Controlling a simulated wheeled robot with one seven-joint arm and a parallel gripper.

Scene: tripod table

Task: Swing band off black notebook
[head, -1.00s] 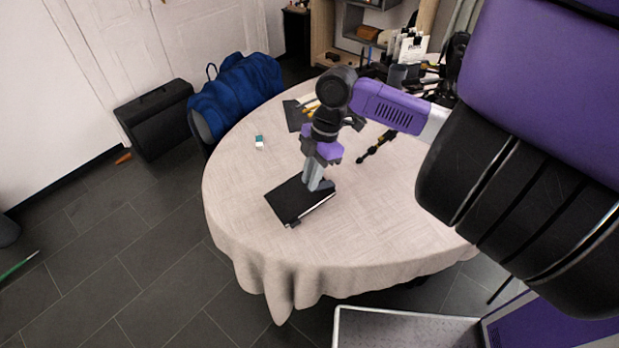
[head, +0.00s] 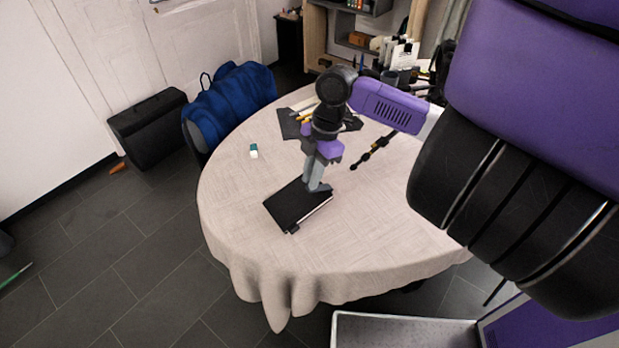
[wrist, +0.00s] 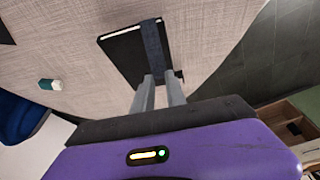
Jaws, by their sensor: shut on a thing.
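The black notebook (head: 287,207) lies closed on the round table, with pale page edges along one side; it also shows in the wrist view (wrist: 121,52). A dark blue-grey band (wrist: 153,45) runs across the notebook's cover near one edge. My gripper (head: 318,189) points down at the notebook's right edge. In the wrist view, my gripper's fingertips (wrist: 161,78) are at the near end of the band, shut on it with a narrow gap between the fingers. The gripped part of the band is mostly hidden by the fingers.
A white and teal eraser (head: 253,151) lies left on the table (head: 235,215). A blue jacket (head: 230,100) hangs beside the table. The front tabletop is clear.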

